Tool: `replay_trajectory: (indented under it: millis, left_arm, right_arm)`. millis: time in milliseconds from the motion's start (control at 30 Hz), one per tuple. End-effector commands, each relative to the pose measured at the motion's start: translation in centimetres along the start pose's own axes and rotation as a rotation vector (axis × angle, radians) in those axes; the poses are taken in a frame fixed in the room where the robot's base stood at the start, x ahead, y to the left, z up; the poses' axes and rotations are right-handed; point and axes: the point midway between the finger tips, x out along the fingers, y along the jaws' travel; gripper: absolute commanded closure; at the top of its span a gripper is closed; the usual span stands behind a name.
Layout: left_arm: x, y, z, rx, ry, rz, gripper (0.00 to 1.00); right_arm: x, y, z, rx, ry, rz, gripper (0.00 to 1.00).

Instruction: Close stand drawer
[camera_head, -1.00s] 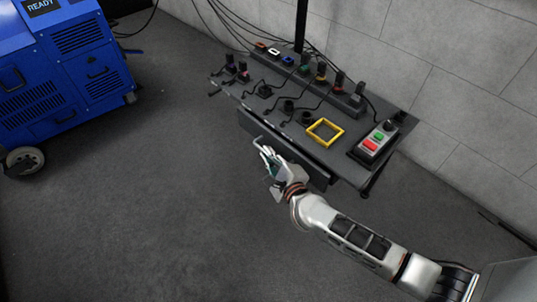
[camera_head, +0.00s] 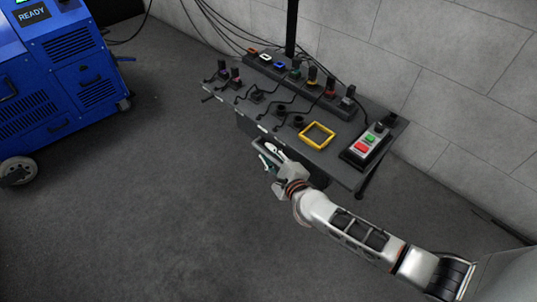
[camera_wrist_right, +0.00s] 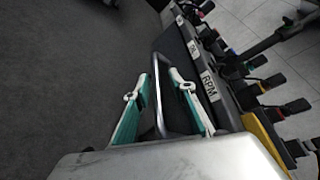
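The grey stand (camera_head: 347,172) is at the upper middle of the head view, with its drawer (camera_head: 246,126) under the front edge of the top. My right gripper (camera_head: 267,156) is at the drawer's front and hides part of it. In the wrist view a grey bar handle (camera_wrist_right: 172,82) passes between the two teal-padded fingers of my right gripper (camera_wrist_right: 158,90). The fingers are apart, with space around the bar; I cannot tell whether one touches it. How far the drawer stands out is hard to see. My left gripper is not in view.
The stand's top carries several plugs and cables, a yellow frame (camera_head: 317,135) and a button box (camera_head: 366,144) with red and green buttons. A blue machine (camera_head: 60,85) stands at the left. A grey wall is behind the stand. The floor (camera_head: 150,200) in front is clear.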

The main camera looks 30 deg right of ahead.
Motion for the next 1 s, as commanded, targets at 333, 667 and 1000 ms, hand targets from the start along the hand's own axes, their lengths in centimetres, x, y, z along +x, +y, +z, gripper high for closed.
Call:
replay_trajectory:
  millis: [333, 667, 1000]
  left_arm:
    - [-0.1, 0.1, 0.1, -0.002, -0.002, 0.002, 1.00]
    - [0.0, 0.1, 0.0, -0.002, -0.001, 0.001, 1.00]
    - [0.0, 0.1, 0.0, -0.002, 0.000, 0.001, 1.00]
  right_arm:
    - [-3.2, 0.1, 0.0, 0.000, -0.001, 0.002, 0.75]
    - [-9.7, 0.1, -0.1, -0.001, 0.000, 0.002, 0.75]
    - [-12.0, -0.1, 0.0, -0.001, 0.000, -0.001, 0.75]
